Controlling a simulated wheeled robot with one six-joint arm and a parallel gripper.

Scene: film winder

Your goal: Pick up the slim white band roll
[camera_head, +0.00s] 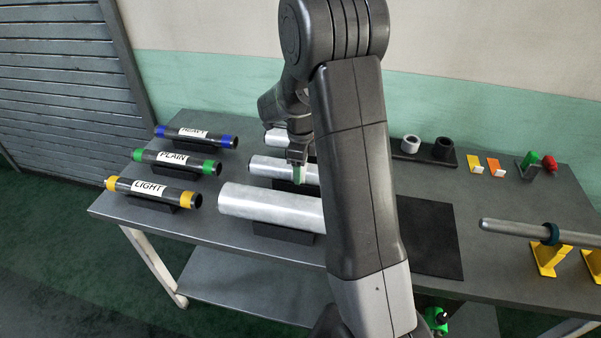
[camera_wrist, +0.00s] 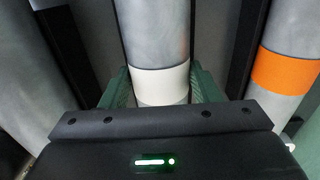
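The slim white band roll is a slim grey metal cylinder (camera_head: 262,166) lying in a dark cradle in the middle of the table in the head view. In the wrist view, its broad white band (camera_wrist: 161,84) lies between my green fingers. My gripper (camera_head: 298,172) is over the roll's right part, pointing down. In the wrist view, my gripper (camera_wrist: 161,88) straddles the band, one finger on each side. I see no clear gap there, and cannot tell whether the fingers press on it. The roll's right end is hidden by my arm.
A thicker grey roll (camera_head: 268,206) lies in front and another roll (camera_head: 274,138) behind. An orange-banded roll (camera_wrist: 285,68) is close on the right in the wrist view. Labelled black tubes (camera_head: 176,161) lie at left. A dark mat (camera_head: 432,240) is bare at right.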

